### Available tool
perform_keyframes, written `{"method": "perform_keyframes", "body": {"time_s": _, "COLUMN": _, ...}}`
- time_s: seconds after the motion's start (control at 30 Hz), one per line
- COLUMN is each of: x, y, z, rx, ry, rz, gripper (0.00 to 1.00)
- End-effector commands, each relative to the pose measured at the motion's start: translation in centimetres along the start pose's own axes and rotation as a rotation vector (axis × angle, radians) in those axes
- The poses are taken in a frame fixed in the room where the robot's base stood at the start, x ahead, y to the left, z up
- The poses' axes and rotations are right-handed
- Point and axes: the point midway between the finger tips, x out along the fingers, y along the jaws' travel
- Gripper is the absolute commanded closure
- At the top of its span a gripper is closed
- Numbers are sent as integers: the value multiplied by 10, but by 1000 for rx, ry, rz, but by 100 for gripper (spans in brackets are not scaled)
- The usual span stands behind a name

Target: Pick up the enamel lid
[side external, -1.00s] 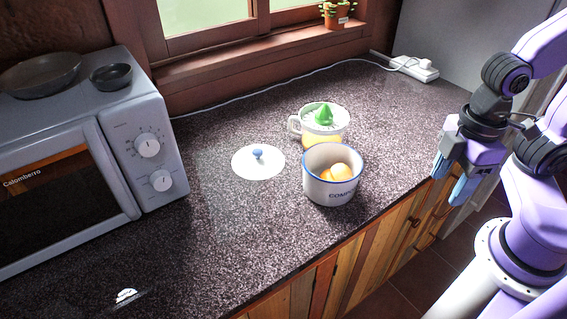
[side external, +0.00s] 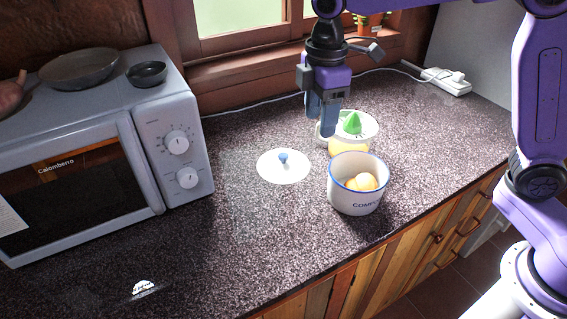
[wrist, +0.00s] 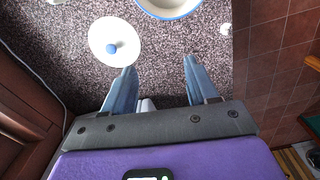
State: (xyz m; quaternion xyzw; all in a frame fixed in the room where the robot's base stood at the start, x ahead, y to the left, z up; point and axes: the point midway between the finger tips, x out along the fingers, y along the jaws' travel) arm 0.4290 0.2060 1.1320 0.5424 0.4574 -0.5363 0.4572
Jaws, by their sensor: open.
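The enamel lid (side external: 284,167) is a white disc with a blue knob, lying flat on the speckled counter with its knob up. It also shows in the wrist view (wrist: 103,36), beyond the left fingertip. My gripper (side external: 322,130) is open and empty, with blue fingers pointing down. It is above the counter, up and to the right of the lid in the side view, overlapping the juicer in the picture. In the wrist view my gripper (wrist: 158,66) has bare counter between its fingertips.
A white enamel pot (side external: 355,198) holding orange fruit stands right of the lid. The citrus juicer (side external: 362,128) with a green cone stands behind it, partly hidden by my gripper. A microwave (side external: 98,150) stands left. Counter in front of the lid is clear.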

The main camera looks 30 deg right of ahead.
Motion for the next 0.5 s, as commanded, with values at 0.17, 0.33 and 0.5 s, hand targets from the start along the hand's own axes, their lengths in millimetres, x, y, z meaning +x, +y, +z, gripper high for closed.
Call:
{"method": "perform_keyframes", "body": {"time_s": 0.17, "x": 2, "y": 56, "z": -21, "rx": -64, "ry": -4, "rz": -3, "gripper": 42}}
{"method": "perform_keyframes", "body": {"time_s": 0.33, "x": 6, "y": 98, "z": -29, "rx": -121, "ry": -6, "rz": -5, "gripper": 42}}
{"method": "perform_keyframes", "body": {"time_s": 0.5, "x": 9, "y": 120, "z": -30, "rx": -156, "ry": -7, "rz": -6, "gripper": 42}}
